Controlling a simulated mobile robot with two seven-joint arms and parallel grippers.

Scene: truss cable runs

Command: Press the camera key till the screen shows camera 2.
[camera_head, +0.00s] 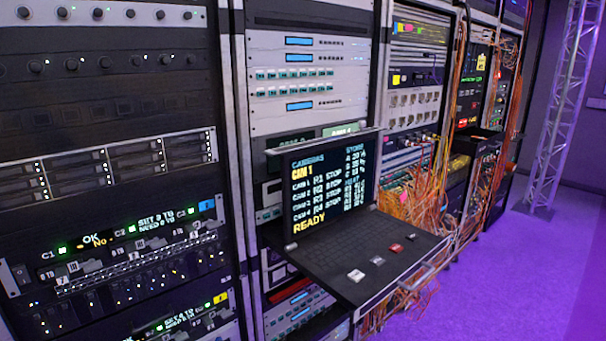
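The screen (330,183) stands upright on a pull-out console in the rack. It reads "CAMERAS" and "CAM 1" at the top, with a list of camera lines marked "STOP" and "READY" at the bottom. The console deck (340,250) juts out below it. Near its front edge are a white key (356,275), a pale grey key (377,260) and a red key (396,247). Their labels are too small to read, so I cannot tell which is the camera key. Neither of my grippers is in view.
Racks of equipment fill the left and middle. A lit panel (120,250) with switches is at the lower left. Orange cables (425,205) hang right of the console, close to its side. A truss tower (562,105) stands at the right. The purple floor (520,270) there is clear.

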